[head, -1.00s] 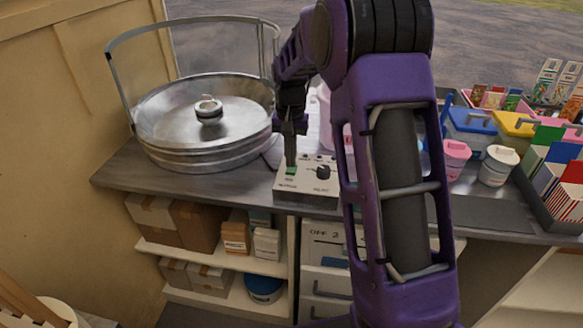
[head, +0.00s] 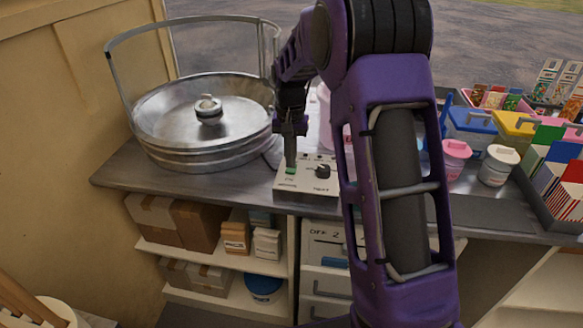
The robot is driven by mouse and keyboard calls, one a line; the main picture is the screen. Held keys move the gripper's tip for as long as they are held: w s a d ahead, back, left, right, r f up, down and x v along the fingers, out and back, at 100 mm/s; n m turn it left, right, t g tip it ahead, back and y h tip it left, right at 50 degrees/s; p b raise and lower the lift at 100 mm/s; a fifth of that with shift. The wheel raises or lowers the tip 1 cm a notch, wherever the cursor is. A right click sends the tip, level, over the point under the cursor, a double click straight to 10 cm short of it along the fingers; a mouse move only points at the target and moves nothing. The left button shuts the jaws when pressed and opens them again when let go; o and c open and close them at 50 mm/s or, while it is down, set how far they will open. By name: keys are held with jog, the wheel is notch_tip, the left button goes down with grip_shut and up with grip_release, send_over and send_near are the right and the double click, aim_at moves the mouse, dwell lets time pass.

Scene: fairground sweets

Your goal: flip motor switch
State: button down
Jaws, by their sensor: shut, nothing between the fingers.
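The control box (head: 307,184) is a small pale box on the grey counter, to the right of the metal candy-floss bowl (head: 160,145). A green switch (head: 290,170) sits on the left of its top, and a black knob (head: 323,171) sits to the right of it. My gripper (head: 291,162) is shut and empty, pointing down at the green switch. Its tips are at or just above the switch; I cannot tell whether they touch. The tips partly cover the switch, so its position is not clear.
A clear curved guard (head: 118,85) stands around the bowl. To the right are a pink tub (head: 456,158), a white tub (head: 497,166) and a tray of coloured bags (head: 562,190). Shelves with cardboard boxes (head: 196,228) are under the counter. My arm hides the counter's middle.

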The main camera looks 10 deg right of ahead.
aim_at(290, 170)
jog(key=shift+f+b, duration=0.35)
jog(key=shift+f, duration=0.35)
jog(key=shift+r, duration=0.1)
jog(key=shift+r+p, duration=2.85)
jog(key=shift+r, duration=0.65)
